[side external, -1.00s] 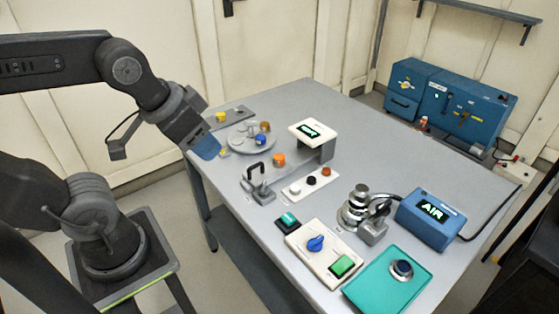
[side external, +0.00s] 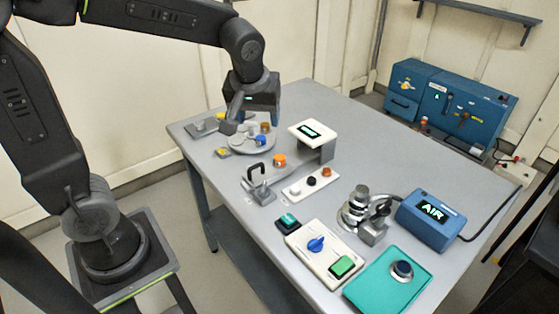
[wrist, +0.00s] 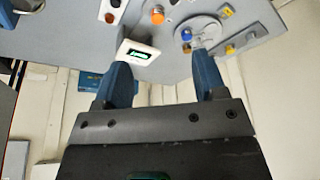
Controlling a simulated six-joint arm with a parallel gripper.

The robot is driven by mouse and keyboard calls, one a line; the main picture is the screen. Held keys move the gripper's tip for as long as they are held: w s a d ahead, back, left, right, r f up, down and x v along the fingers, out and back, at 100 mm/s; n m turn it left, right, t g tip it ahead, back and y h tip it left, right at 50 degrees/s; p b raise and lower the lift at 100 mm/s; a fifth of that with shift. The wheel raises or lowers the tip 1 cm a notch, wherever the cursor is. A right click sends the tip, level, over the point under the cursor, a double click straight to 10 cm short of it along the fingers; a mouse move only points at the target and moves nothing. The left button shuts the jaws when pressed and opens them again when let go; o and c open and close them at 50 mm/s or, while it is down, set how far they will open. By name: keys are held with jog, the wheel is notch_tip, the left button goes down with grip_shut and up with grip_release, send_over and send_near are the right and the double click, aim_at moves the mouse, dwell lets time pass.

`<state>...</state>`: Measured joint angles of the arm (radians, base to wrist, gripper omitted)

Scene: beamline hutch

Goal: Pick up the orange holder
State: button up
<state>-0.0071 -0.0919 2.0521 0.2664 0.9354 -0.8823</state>
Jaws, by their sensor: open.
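A bright orange holder (side external: 279,160) stands on the grey table, between the round disc and the black-handled clamp; it also shows near the top of the wrist view (wrist: 157,14). A second, darker orange-brown piece (side external: 265,127) sits on the disc, beside a blue one (side external: 262,140). My gripper (wrist: 160,62) is open, with its two blue fingers apart and nothing between them. In the side view it is above the left part of the disc, apart from the bright orange holder. The fingertips are hard to make out there.
The round grey disc (side external: 243,146) bears several small pieces. A raised white reader (side external: 312,131) stands right of the orange holder. The black-handled clamp (side external: 257,182) and a white button strip (side external: 309,183) are in front.

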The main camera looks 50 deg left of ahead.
jog(key=w+a+f+n+g+y, duration=0.25)
jog(key=w+f+n, duration=0.35)
jog(key=w+f, duration=0.35)
send_over(279, 157)
jog(key=s+d, duration=0.1)
jog(key=d, duration=0.1)
jog(key=shift+t+h, duration=0.35)
notch_tip(279, 157, down, 7)
jog(key=shift+s+d+r, duration=0.1)
jog(key=shift+w+x, duration=0.15)
jog(key=shift+x, duration=1.3)
jog(key=shift+w+x, duration=0.15)
jog(key=shift+x, duration=1.35)
jog(key=shift+d, duration=0.15)
jog(key=c, duration=1)
jog(key=shift+r, duration=0.1)
